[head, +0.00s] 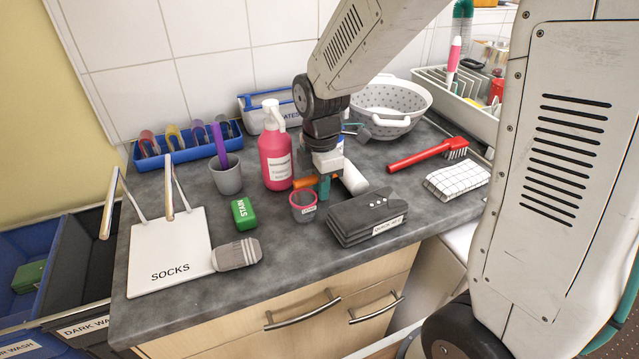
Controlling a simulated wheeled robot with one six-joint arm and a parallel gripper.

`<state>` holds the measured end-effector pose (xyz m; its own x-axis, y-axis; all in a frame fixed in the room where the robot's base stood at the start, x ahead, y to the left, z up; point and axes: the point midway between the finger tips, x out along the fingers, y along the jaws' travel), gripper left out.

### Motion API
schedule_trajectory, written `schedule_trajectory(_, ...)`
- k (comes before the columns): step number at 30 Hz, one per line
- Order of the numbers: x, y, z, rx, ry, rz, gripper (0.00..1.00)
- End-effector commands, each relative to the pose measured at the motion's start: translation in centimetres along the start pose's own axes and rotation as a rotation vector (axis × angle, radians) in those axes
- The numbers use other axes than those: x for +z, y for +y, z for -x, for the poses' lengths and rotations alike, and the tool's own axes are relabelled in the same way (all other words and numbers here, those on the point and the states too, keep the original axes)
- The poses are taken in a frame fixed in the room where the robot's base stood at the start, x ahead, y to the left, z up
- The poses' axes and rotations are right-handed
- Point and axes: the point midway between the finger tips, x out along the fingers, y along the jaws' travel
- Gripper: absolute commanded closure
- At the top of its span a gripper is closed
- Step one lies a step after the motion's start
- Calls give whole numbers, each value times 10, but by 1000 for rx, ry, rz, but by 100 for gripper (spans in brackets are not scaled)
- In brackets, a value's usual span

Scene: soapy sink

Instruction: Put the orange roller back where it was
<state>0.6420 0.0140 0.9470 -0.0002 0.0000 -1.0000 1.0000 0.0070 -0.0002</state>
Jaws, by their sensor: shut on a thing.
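The orange roller (305,183) shows in the head view as a short orange piece lying level, just left of my gripper's teal fingertip. My gripper (323,187) points down at the middle of the counter and is shut on the roller. The roller is just above or behind a small grey cup with a pink rim (303,206) as seen here; I cannot tell the height between them. Part of the roller is hidden by the gripper.
A pink pump bottle (275,155) stands close on the left, a white cylinder (354,179) close on the right. A dark grey stacked item (367,217) lies in front. A green box (243,213), grey cup (227,178) and blue rack (180,150) are further left.

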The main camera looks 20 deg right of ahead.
Motion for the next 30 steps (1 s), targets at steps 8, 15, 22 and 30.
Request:
schedule_trajectory(8,0,0,-3,-1,0,0,100)
schedule_trajectory(15,0,0,-3,0,0,0,59)
schedule_trajectory(22,0,0,2,2,0,0,59)
schedule_trajectory(30,1,5,45,5,1,0,59)
